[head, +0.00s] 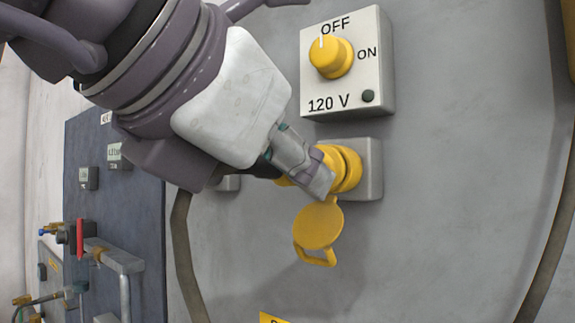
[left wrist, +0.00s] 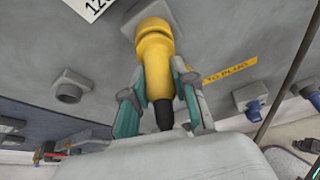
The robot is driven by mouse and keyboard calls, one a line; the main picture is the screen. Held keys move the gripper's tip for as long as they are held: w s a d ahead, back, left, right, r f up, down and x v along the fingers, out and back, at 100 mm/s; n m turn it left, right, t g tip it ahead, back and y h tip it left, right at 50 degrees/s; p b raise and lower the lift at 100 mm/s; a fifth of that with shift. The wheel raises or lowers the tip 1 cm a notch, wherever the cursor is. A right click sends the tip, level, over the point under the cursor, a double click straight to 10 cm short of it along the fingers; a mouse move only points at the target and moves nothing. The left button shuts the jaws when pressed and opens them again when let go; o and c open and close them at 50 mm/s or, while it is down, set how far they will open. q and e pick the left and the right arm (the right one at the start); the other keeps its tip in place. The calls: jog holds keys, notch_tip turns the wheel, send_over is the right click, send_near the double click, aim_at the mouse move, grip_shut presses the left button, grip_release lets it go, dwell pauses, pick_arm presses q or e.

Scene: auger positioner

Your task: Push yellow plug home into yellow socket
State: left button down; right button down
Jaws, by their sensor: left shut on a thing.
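The yellow plug (left wrist: 157,75) is held between the two fingers of my left gripper (left wrist: 158,88), with its black cable end towards the palm in the left wrist view. In the head view my left gripper (head: 308,172) is shut on the plug and hides most of it. The yellow socket (head: 348,168) sits on a grey box on the wall, with its yellow cap (head: 319,225) hanging open below. The plug's front meets the socket; how deep it sits cannot be told. My right gripper is not in view.
A switch box (head: 345,62) with a yellow knob marked OFF and ON is above the socket. A dark panel (head: 120,200) with small fittings and a red handle stands at the left. Dark cables run down the wall on both sides. The wall right of the socket is clear.

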pick_arm(q)
jog(key=shift+w+d, duration=0.3)
jog(key=shift+w, duration=0.05)
jog(key=c, duration=0.8)
grip_release()
jog(key=shift+w+d, duration=0.1)
jog(key=shift+c, duration=0.2)
jog(key=v, duration=1.2)
